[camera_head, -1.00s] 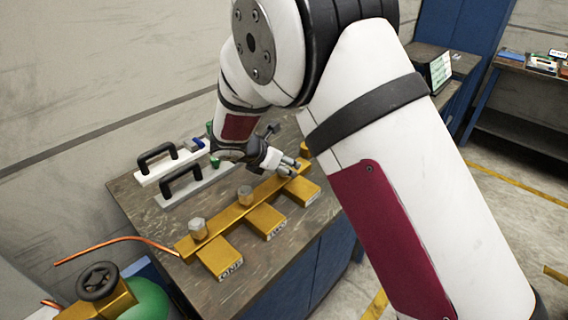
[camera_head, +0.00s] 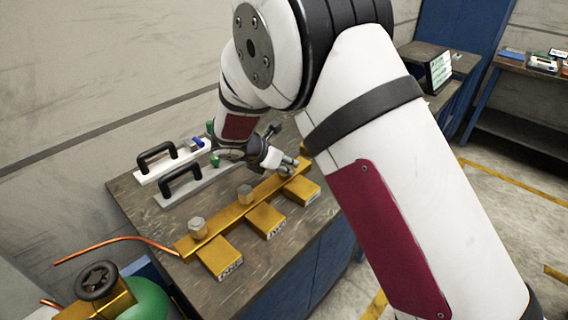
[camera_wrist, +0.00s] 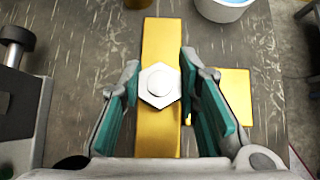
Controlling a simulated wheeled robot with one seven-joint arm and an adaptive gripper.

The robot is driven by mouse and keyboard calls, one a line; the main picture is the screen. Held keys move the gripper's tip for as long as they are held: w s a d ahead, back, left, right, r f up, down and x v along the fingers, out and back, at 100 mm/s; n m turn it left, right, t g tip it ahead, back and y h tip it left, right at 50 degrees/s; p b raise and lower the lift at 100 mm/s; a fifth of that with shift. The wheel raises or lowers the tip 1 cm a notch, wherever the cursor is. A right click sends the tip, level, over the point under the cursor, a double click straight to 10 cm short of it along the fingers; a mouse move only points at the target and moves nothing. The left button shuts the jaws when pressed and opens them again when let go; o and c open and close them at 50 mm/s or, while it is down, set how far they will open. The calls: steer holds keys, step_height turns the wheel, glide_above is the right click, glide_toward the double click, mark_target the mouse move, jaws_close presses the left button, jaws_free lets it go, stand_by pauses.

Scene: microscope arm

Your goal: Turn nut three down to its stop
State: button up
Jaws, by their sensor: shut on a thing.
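Nut three is a pale hexagonal nut (camera_wrist: 160,86) with a round stud end in its middle. It sits on the gold bar (camera_wrist: 160,135) and shows from above in the wrist view. My gripper (camera_wrist: 160,72) has its teal-padded fingers on either side of the nut, shut on it. In the head view my gripper (camera_head: 286,168) is over the far part of the gold bar (camera_head: 222,217) and largely hides this nut.
Labelled gold blocks (camera_head: 219,257) branch from the bar on the workbench (camera_head: 140,205). Black-handled fixtures (camera_head: 181,181) stand behind it. A copper tube (camera_head: 120,242) and a green cylinder (camera_head: 146,300) are at lower left. A blue-white cup (camera_wrist: 222,10) is close by.

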steer(key=m+g+h+b, duration=0.1)
steer(key=m+b, duration=0.1)
steer(key=m, duration=0.1)
steer(key=m+g+h+b, duration=0.2)
steer(key=m, duration=0.1)
steer(key=shift+w+f+g, duration=0.1)
steer(key=shift+f+g, duration=0.1)
steer(key=shift+g, duration=0.1)
steer(key=m+g+b, duration=0.3)
steer(key=m, duration=0.1)
steer(key=shift+h+b, duration=0.35)
steer(key=shift+h, duration=0.05)
steer(key=shift+r+m+g+b, duration=0.1)
steer(key=shift+m+g+b, duration=0.65)
steer(key=shift+m, duration=0.25)
steer(key=shift+r+m+g, duration=0.1)
steer(key=shift+m+g, duration=0.15)
steer(key=shift+m, duration=0.05)
steer(key=o, duration=1.2)
steer(key=shift+c, duration=0.2)
